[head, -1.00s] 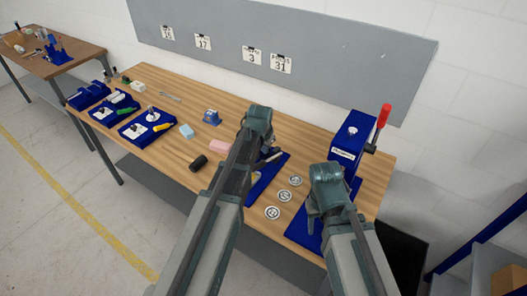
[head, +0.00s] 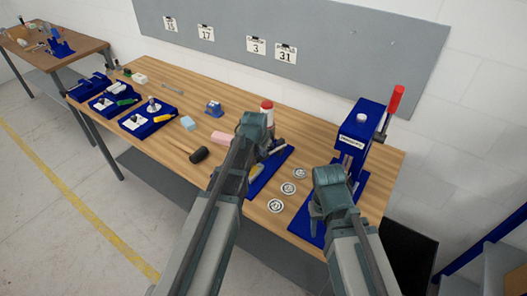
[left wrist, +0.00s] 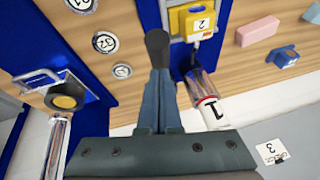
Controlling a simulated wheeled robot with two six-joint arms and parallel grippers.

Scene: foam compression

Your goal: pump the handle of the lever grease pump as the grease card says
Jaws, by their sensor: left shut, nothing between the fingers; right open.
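My left gripper (head: 254,128) is over the middle of the bench, shut and empty; its fingers show in the left wrist view (left wrist: 159,85). A dark grip (left wrist: 157,46), apparently the pump handle, is at the fingertips; I cannot tell if they touch. Beside it are a clear cylinder (left wrist: 203,85) with a red and white cap marked 1 and a yellow block (left wrist: 198,20) marked 2. In the head view the red-topped cylinder (head: 267,110) stands behind my gripper, on a blue base (head: 262,177). My right gripper (head: 325,205) is open before the blue press. Number cards (head: 256,46) hang on the wall board.
The blue press (head: 362,122) with a red lever (head: 395,100) stands at the right. Round metal discs (head: 288,188) lie between the grippers. A black-headed mallet (head: 198,155), pink block (head: 221,138) and blue trays (head: 150,120) are to the left.

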